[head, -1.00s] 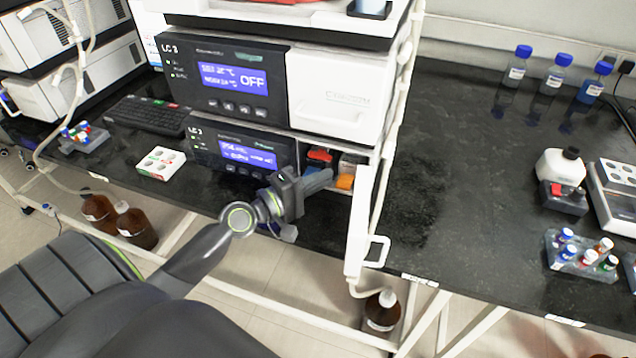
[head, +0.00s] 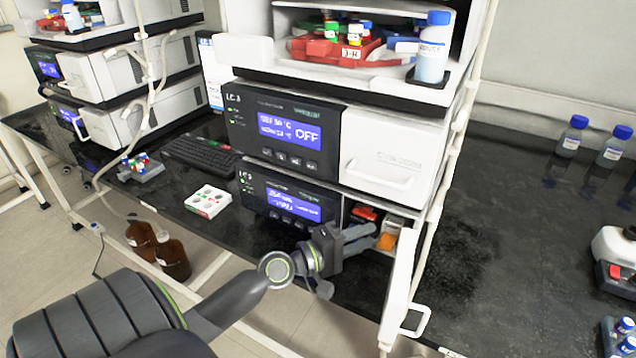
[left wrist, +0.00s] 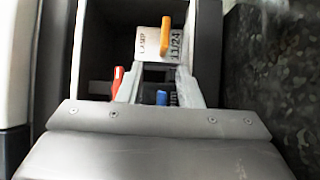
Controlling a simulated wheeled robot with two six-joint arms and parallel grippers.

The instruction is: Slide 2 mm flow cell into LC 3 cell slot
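The lower LC 3 module (head: 290,200) has its white door (head: 398,285) swung open at its right end. In the open bay, a red-tabbed part (head: 364,213) and an orange-tabbed part (head: 387,241) show. My left gripper (head: 370,238) is at the bay mouth, its two fingers apart. In the left wrist view, a blue tab (left wrist: 161,97) shows between the fingers, with a dark part beyond it; I see no finger closed on it. The red tab (left wrist: 117,80) is beside the left finger. The orange tab (left wrist: 165,35) is on a white block labelled LAMP. Which part is the 2 mm flow cell cannot be told.
The upper LC 3 module (head: 290,135) is above, with its display reading OFF. A white box with round wells (head: 208,201) and a keyboard (head: 205,160) are to the left. Bottles (head: 572,137) stand at right; the black bench between is clear.

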